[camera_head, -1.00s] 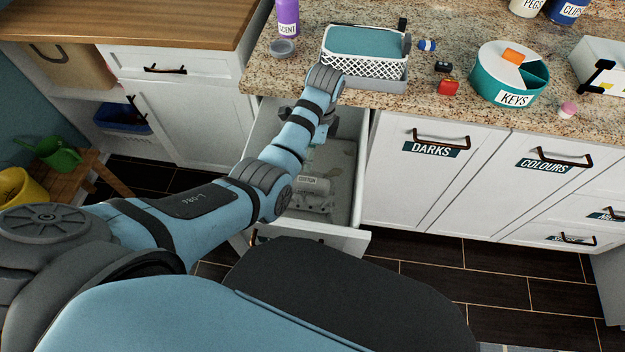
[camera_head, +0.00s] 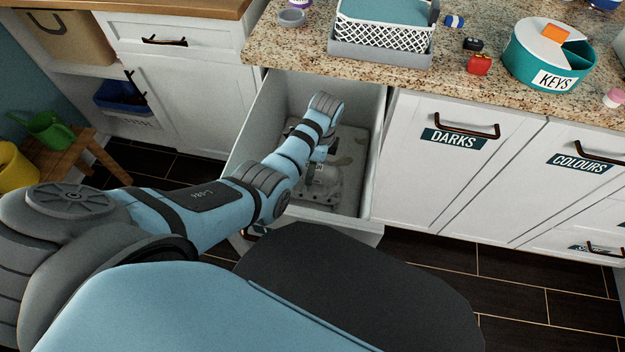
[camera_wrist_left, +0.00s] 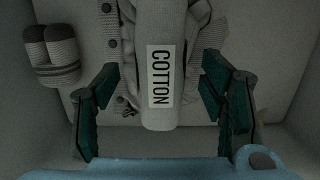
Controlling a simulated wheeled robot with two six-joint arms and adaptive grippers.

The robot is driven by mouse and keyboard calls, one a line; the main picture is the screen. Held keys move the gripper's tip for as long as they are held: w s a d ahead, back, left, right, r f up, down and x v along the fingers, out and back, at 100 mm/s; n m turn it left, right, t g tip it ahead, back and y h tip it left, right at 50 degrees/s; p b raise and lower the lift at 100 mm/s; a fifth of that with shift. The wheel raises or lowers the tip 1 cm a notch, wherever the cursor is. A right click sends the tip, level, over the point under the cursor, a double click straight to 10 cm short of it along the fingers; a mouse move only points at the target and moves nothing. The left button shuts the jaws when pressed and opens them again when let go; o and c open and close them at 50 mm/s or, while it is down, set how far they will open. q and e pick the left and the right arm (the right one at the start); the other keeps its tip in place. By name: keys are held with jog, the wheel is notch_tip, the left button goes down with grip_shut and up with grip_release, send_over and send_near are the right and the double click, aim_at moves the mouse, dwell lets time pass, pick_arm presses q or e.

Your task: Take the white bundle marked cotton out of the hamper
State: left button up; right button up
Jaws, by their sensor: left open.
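The white bundle with a COTTON label (camera_wrist_left: 161,75) lies in the pulled-out hamper (camera_head: 374,165), on a grey knitted garment with buttons (camera_wrist_left: 118,45). It fills the middle of the left wrist view and is partly hidden by my arm in the head view. My left gripper (camera_wrist_left: 160,84) is open, with one dark green finger on each side of the bundle. Gaps show between the fingers and the bundle. In the head view the left arm reaches down into the hamper. My right gripper is not in view.
A striped grey rolled item (camera_wrist_left: 52,50) lies left of the bundle inside the hamper. The hamper walls rise close around the hand. The granite counter (camera_head: 300,50) above holds a white basket (camera_head: 385,35) and a teal KEYS container (camera_head: 545,55). DARKS (camera_head: 453,138) and COLOURS fronts are closed.

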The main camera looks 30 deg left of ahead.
pick_arm(q)
jog(key=shift+a+f, duration=0.1)
jog(key=shift+f, duration=0.85)
jog(key=shift+f, duration=0.2)
grip_shut()
